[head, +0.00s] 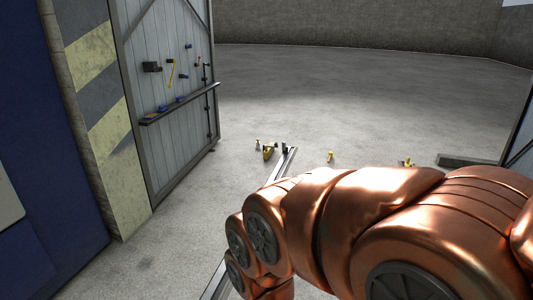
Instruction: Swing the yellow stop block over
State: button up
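A small yellow block-like piece (268,152) sits on the floor at the left side of a metal rail's far end, next to a small upright post (257,144). It looks like the stop block, but it is too small to be sure. Another small yellow piece (330,156) stands alone to the right of the rail. A third yellow piece (407,162) shows farther right, partly hidden by my copper arm. My arm fills the lower right, and my gripper is not in view.
The metal rail (281,166) runs toward me and passes behind my arm. At left stands an open grey door leaf (170,70) with a shelf (180,103) and hung tools, beside a yellow-and-grey striped pillar (93,60). The concrete floor beyond is clear to the far wall (350,20).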

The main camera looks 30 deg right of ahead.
aim_at(268, 151)
jog(key=z, duration=0.25)
jog(key=i, duration=0.75)
jog(key=z, duration=0.9)
jog(key=i, duration=1.85)
jog(key=z, duration=0.45)
jog(key=i, duration=1.75)
jog(key=u, duration=0.3)
jog(key=i, duration=1.8)
jog(key=u, duration=1.35)
jog(key=i, duration=1.3)
jog(key=u, duration=0.55)
